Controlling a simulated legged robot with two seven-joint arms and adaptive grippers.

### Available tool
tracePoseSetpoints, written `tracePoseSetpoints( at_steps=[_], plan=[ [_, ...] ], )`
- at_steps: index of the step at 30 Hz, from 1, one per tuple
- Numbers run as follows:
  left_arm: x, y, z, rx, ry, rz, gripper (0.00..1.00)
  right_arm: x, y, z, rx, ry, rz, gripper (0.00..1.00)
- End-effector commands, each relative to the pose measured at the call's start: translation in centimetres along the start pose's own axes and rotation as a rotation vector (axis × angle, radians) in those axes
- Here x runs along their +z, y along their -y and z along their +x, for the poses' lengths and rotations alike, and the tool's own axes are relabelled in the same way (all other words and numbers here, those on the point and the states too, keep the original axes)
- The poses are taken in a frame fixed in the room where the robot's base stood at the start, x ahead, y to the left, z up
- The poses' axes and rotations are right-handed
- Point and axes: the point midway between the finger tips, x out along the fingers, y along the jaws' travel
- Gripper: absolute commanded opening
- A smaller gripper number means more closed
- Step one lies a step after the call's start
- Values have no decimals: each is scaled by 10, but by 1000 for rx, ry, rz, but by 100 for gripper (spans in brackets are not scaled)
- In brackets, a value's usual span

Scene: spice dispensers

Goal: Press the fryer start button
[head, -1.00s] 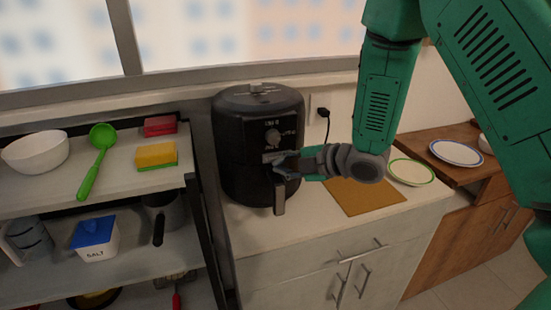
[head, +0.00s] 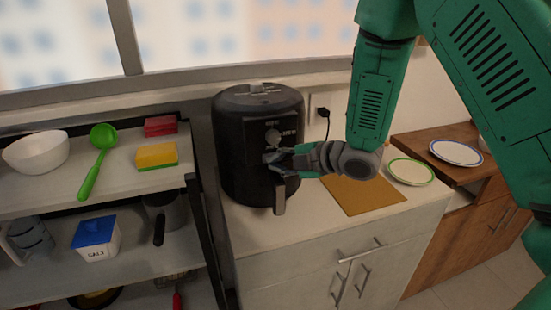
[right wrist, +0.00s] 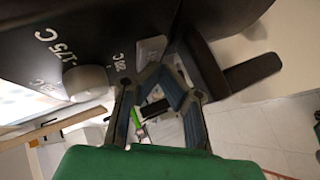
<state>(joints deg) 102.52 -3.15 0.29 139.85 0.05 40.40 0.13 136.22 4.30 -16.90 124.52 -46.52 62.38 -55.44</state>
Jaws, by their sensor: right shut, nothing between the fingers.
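The black air fryer (head: 240,150) stands on the counter against the wall. Its round dial (head: 273,136) is on the upper front, and the dial (right wrist: 88,83) with temperature markings shows large in the right wrist view. A small light-grey piece (right wrist: 150,48) sits near the dial; I cannot tell if it is the start button. My right gripper (head: 272,162) is shut and empty, at the fryer's front just below the dial and above the basket handle (head: 279,198). It hides part of the front panel. Contact cannot be told. My left gripper is not in view.
A brown board (head: 362,194) lies right of the fryer, beside a green-rimmed plate (head: 411,172). A blue-rimmed plate (head: 456,152) is farther right. A shelf at left holds a bowl (head: 36,152), green ladle (head: 97,160) and sponge (head: 157,156). The counter front is clear.

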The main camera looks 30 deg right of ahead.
Motion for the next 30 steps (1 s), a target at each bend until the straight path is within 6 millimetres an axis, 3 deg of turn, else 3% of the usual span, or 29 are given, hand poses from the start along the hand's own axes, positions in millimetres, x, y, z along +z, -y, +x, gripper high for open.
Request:
tracePoseSetpoints(
  at_steps=[30],
  plan=[
    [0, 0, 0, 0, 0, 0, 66, 2, 0, 1, -1, 0, 0, 0]
  ],
)
